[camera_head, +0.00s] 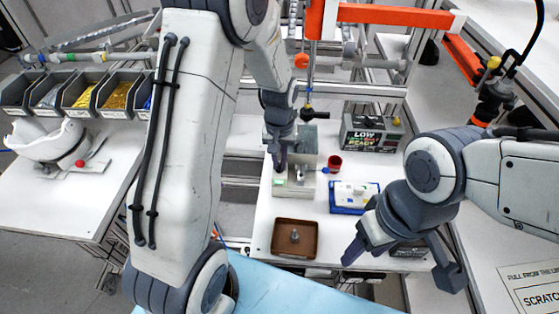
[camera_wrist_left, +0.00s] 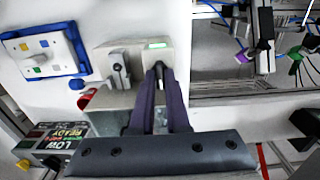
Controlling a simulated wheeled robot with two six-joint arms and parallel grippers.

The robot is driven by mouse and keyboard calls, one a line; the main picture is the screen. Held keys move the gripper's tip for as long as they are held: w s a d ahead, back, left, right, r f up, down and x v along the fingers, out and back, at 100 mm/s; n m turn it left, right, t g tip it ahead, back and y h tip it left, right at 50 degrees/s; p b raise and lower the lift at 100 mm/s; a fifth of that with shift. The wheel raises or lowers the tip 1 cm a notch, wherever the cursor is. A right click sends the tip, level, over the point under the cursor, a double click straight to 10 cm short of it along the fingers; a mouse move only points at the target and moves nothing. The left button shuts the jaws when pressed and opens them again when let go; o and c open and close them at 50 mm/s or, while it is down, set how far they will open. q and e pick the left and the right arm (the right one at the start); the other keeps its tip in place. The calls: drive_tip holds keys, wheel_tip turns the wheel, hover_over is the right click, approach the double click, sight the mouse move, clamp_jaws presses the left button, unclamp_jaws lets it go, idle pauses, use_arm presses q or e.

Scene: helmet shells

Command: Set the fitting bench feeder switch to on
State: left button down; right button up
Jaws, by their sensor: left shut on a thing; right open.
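The feeder (camera_head: 305,180) is a grey-beige box on the white bench. It also shows in the left wrist view (camera_wrist_left: 125,98), with a lit green window (camera_wrist_left: 158,45) on its face. My left gripper (camera_head: 278,164) reaches down to the box. In the left wrist view its dark fingers (camera_wrist_left: 158,72) come together on the small switch just by the green window. The fingers hide most of the switch, so its position is hard to tell. A second grey lever part (camera_wrist_left: 118,62) sits beside it. My right gripper (camera_head: 402,266) is open and empty over the bench's right front.
A brown tray (camera_head: 279,251) with a small metal part lies in front of the feeder. A blue-edged white panel (camera_head: 353,212), a red cup (camera_head: 335,162) and a sign box (camera_head: 366,146) stand to the right. A white helmet shell (camera_head: 45,140) and part bins (camera_head: 92,97) are at left.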

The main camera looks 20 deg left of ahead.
sight(280, 166)
use_arm(q)
drive_tip(key=shift+w+r, duration=0.15)
drive_tip(key=c, duration=0.9)
unclamp_jaws()
wheel_tip(280, 166, up, 10)
drive_tip(key=b, duration=0.2)
drive_tip(key=shift+r, duration=0.2)
use_arm(e)
wheel_tip(280, 166, down, 2)
drive_tip(key=shift+f, duration=0.25)
use_arm(q)
drive_tip(key=shift+b, duration=0.3)
